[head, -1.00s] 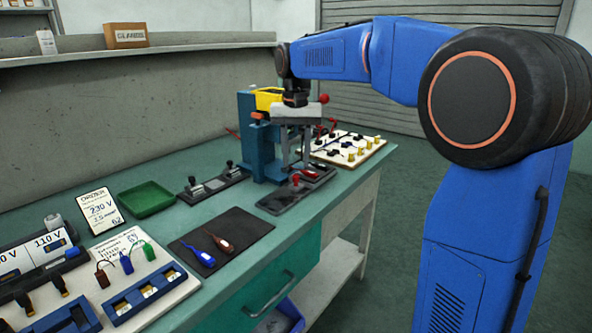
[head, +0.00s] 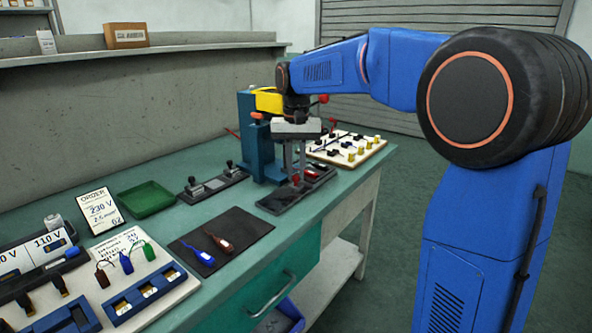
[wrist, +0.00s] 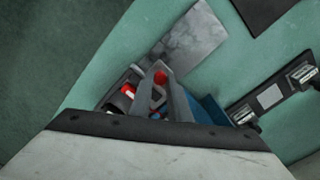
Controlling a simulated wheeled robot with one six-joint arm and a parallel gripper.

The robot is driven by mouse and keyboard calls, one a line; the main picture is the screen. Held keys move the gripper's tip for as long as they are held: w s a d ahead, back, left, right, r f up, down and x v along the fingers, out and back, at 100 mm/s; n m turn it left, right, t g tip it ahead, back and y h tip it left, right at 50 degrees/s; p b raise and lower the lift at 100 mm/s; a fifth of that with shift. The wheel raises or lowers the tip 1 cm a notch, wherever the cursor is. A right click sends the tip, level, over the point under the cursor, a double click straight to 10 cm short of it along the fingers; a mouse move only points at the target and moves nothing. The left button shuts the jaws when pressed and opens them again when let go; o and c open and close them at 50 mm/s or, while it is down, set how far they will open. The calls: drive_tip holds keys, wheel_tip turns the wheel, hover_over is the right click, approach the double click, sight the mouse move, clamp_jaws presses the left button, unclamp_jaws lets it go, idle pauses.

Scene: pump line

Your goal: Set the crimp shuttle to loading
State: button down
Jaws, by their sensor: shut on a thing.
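The crimp shuttle's red knob (head: 296,178) stands on its dark track in front of the blue press (head: 262,150). The track's bare grey end (head: 277,203) reaches toward the near side of the bench. My gripper (head: 297,174) points down from above and is shut on the red knob. In the wrist view the red knob (wrist: 160,77) shows between my fingertips, and the bare grey end of the track (wrist: 190,38) lies beyond it. My fingers and gripper body hide much of the shuttle and the red and dark parts beside it.
A dark fixture with clamps (head: 212,186) lies left of the press. A board with yellow and black parts (head: 347,148) lies to its right. A black mat (head: 247,227) holds a blue and a brown lead. A green tray (head: 146,198) and order card (head: 99,208) are farther left.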

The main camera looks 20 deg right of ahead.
drive_tip(key=s+a, duration=0.2)
drive_tip(key=a, duration=0.1)
drive_tip(key=s+a, duration=0.3)
drive_tip(key=a, duration=0.1)
drive_tip(key=s+a, duration=0.2)
drive_tip(key=a, duration=0.1)
drive_tip(key=shift+s+a, duration=0.4)
drive_tip(key=c, duration=1.7)
unclamp_jaws()
drive_tip(key=shift+s+a, duration=0.1)
drive_tip(key=shift+a, duration=0.05)
drive_tip(key=shift+o, duration=0.2)
wheel_tip(320, 180, up, 18)
drive_tip(key=shift+f, duration=0.25)
